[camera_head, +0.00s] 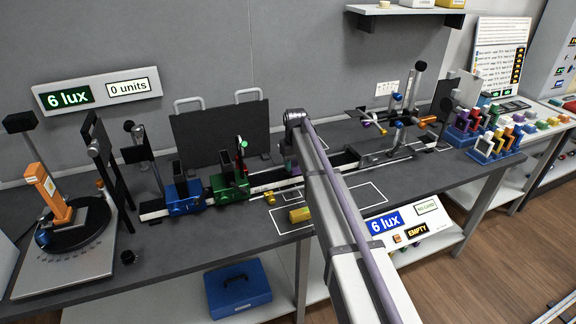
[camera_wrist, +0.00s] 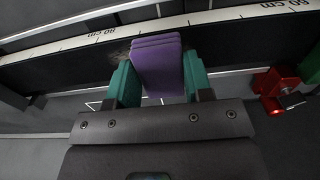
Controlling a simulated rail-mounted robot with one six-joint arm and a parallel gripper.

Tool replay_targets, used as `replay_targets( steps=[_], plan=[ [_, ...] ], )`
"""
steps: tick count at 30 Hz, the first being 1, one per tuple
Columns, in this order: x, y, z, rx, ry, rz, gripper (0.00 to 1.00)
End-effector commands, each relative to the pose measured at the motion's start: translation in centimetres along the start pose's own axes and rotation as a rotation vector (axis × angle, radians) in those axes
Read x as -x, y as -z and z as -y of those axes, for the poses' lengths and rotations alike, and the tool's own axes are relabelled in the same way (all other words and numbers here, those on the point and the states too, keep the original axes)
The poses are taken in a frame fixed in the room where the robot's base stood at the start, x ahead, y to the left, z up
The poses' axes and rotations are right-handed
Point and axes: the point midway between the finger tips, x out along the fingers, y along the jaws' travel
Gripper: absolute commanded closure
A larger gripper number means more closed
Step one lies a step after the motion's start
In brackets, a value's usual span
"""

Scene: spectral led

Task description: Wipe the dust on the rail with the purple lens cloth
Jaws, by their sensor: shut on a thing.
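The purple lens cloth (camera_wrist: 157,52) is a folded pad held between the two teal fingers of my gripper (camera_wrist: 158,72) in the wrist view. Its far end overlaps the dark rail (camera_wrist: 228,38), near the rail's white centimetre scale. I cannot tell whether it touches the rail. A small brownish patch that looks like dust (camera_wrist: 118,55) shows on the rail just left of the cloth. Any dust under the cloth is hidden. In the head view, the rail (camera_head: 265,188) runs across the bench, and my arm hides most of my gripper and part of the rail.
Blue (camera_head: 183,197) and green (camera_head: 229,184) carriages stand on the rail to the left. A red part (camera_wrist: 275,88) lies right of my gripper in the wrist view. A yellow cylinder (camera_head: 299,214) lies on the bench front. Posts with coloured parts (camera_head: 400,122) stand at the right.

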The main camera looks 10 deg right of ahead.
Motion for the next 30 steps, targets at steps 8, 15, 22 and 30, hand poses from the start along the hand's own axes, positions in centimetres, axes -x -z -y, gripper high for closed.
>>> replay_targets(
  steps=[8, 15, 22, 30],
  plan=[
    [0.0, 0.0, -0.7, 0.000, 0.000, 0.000, 0.80],
    [0.0, 0.0, -0.7, 0.000, 0.000, 0.000, 0.80],
    [-0.4, 0.0, -0.7, 0.000, 0.000, 0.000, 0.80],
    [-1.1, 0.0, -0.7, 0.000, 0.000, 0.000, 0.80]
  ],
)
